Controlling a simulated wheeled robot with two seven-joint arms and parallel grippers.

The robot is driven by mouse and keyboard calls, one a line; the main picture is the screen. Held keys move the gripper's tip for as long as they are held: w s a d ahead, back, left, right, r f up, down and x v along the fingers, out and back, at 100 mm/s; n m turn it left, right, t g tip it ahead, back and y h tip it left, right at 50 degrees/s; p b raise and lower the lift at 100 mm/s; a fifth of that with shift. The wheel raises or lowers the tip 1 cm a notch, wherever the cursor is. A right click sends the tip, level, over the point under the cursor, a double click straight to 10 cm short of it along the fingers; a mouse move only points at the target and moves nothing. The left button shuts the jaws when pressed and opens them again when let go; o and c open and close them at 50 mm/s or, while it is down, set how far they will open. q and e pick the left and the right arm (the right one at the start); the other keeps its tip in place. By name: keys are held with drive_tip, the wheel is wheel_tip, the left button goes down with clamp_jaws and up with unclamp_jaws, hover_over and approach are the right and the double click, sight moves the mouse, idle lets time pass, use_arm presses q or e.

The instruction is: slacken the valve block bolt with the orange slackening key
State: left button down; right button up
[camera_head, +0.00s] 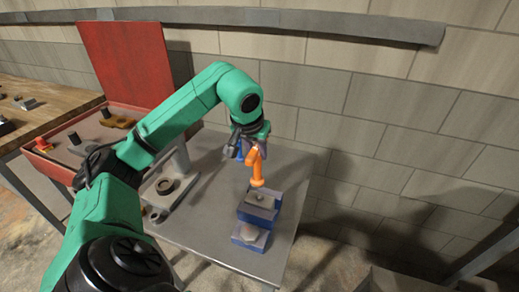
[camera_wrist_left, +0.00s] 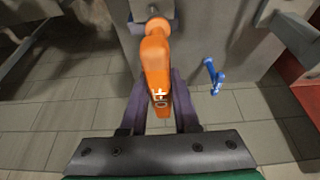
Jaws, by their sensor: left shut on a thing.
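The orange slackening key (camera_head: 258,170) is gripped by my left gripper (camera_head: 250,140). Its round end points down toward the blue valve block (camera_head: 257,213) on the grey table. In the head view this end overlaps the block's back edge; I cannot tell whether it touches the block or a bolt. In the left wrist view the key (camera_wrist_left: 155,65) lies between the dark fingers of my left gripper (camera_wrist_left: 160,100), its round end away from the camera. A pale bolt-like spot shows on the block's top. My right gripper is out of view.
A second blue block (camera_head: 250,238) stands at the table's front edge. A grey stand with a ring (camera_head: 166,186) is left of the blocks. A red box (camera_head: 125,60) with its lid raised stands at left. A blue tool-like object (camera_wrist_left: 213,75) shows in the wrist view.

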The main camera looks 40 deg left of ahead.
sight(259, 164)
use_arm(q)
drive_tip(key=shift+w+d+f, duration=0.1)
drive_tip(key=shift+d, duration=0.1)
drive_tip(key=shift+w+d+f+b, duration=0.1)
drive_tip(key=shift+d+f+b, duration=0.3)
drive_tip(key=shift+f+b, duration=0.6)
drive_tip(key=shift+b, duration=0.05)
drive_tip(key=shift+a+f+b, duration=0.15)
drive_tip(key=shift+f+b, duration=0.25)
drive_tip(key=shift+f, duration=0.15)
drive_tip(key=shift+a+f+b, duration=0.15)
drive_tip(key=shift+f+b, duration=0.2)
drive_tip(key=shift+f, duration=0.15)
drive_tip(key=shift+d+f+b, duration=0.2)
drive_tip(key=shift+f+b, duration=0.4)
drive_tip(key=shift+f, duration=0.3)
drive_tip(key=shift+a, duration=0.1)
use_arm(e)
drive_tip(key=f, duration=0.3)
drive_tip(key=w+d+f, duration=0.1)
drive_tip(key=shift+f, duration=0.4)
